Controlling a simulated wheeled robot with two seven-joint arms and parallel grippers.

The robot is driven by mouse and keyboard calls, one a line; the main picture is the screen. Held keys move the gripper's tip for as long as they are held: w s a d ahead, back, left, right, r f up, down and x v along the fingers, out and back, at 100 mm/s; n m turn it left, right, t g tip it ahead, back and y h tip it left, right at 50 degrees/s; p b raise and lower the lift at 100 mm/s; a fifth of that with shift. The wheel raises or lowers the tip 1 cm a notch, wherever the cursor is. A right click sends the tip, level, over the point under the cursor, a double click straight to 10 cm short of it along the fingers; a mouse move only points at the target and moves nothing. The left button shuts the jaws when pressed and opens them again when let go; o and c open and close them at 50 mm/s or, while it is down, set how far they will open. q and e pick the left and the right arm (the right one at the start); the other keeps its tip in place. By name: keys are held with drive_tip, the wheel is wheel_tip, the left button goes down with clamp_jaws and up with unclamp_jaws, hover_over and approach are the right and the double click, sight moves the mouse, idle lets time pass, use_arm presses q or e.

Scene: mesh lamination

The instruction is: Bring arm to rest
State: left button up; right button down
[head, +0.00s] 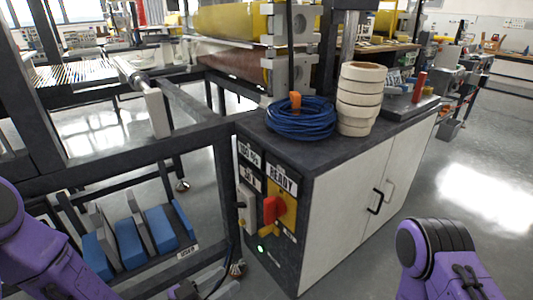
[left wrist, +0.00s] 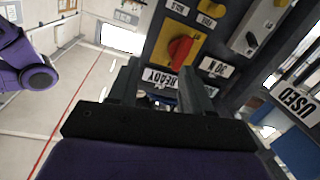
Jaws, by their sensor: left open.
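My left arm comes in at the lower left of the head view, and part of its gripper (head: 184,290) shows at the bottom edge. In the left wrist view my left gripper (left wrist: 160,88) has its two dark fingers apart, with nothing held between them. The fingers point toward the control panel with the red knob (left wrist: 180,48), which also shows in the head view (head: 271,210). I cannot tell the exact gap to the panel. My right arm shows as a purple link at the lower right of the head view; its gripper is out of view.
A cabinet (head: 345,215) with a dark top carries a blue cable coil (head: 300,122) and a stack of cream rings (head: 360,100). A dark machine frame (head: 150,150) stands left of it. Blue blocks (head: 161,230) sit in a low rack. Open floor lies right of the cabinet.

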use_arm(q)
drive_tip(key=s+a+f+n+g+y, duration=0.1)
drive_tip(key=s+a+f+n+y, duration=0.2)
drive_tip(key=a+f+n+y, duration=0.85)
drive_tip(key=s+a+f+n+g+y, duration=0.1)
drive_tip(key=s+a+f+g+y, duration=0.1)
drive_tip(key=s+a+f+g, duration=0.5)
drive_tip(key=s+a+f+n+y, duration=0.2)
drive_tip(key=s+f+y, duration=0.15)
drive_tip(key=s, duration=0.65)
wheel_tip(320, 180, up, 15)
drive_tip(key=s+h+p, duration=0.1)
drive_tip(key=p, duration=1.5)
drive_tip(key=shift+s+d, duration=0.25)
